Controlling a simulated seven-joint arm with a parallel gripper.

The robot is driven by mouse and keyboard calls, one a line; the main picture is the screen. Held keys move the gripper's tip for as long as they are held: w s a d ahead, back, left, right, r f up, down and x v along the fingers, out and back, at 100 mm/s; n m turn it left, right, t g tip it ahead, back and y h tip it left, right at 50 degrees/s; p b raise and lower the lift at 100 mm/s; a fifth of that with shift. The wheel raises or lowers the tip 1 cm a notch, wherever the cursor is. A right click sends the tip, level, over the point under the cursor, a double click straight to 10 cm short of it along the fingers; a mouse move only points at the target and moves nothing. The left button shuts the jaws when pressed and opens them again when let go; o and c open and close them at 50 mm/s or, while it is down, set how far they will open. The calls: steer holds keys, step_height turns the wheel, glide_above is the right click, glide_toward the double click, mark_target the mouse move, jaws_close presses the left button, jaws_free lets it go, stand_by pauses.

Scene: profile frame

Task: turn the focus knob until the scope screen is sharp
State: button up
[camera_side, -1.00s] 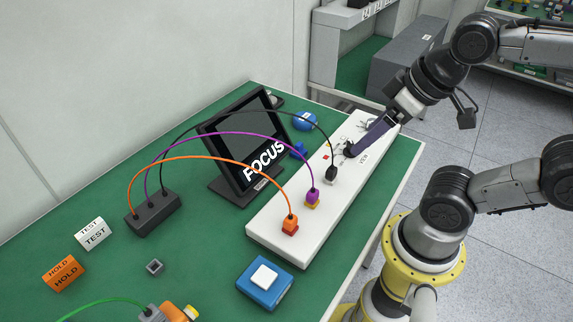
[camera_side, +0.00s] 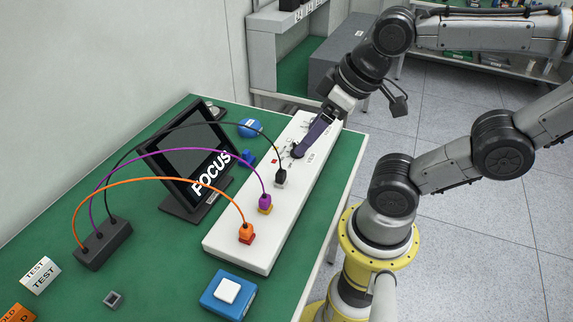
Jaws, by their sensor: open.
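The scope screen (camera_side: 187,160) is a dark tilted display on a stand, with the white word FOCUS large and readable across its lower right. The long white panel (camera_side: 225,240) lies to its right. My gripper (camera_side: 297,152) reaches down to the far part of this panel, its jaws open. A small dark part at the fingertips may be the focus knob; the fingers hide most of it. I cannot tell whether they touch it.
Orange, purple and black cables arch from a dark box (camera_side: 103,246) to plugs on the panel. A blue block with a white button (camera_side: 228,296) stands in front. A TEST block (camera_side: 40,276) and a small grey socket (camera_side: 113,299) sit at left.

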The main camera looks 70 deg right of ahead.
steer(key=w+d+r+m+g+h, duration=0.15)
steer(key=w+d+r, duration=0.35)
steer(key=w+d, duration=0.8)
steer(key=w+d+f+m+g, duration=0.2)
steer(key=d+f+g, duration=0.15)
steer(key=d, duration=0.85)
steer(key=s+d+f+m+y, duration=0.25)
steer(key=s+d+f, duration=0.35)
steer(key=d+f, duration=0.3)
steer(key=shift+g+h, duration=0.3)
steer(key=shift+h, duration=0.2)
steer(key=f, duration=1.2)
steer(key=shift+w+f, duration=0.3)
steer(key=shift+f, duration=0.1)
jaws_close()
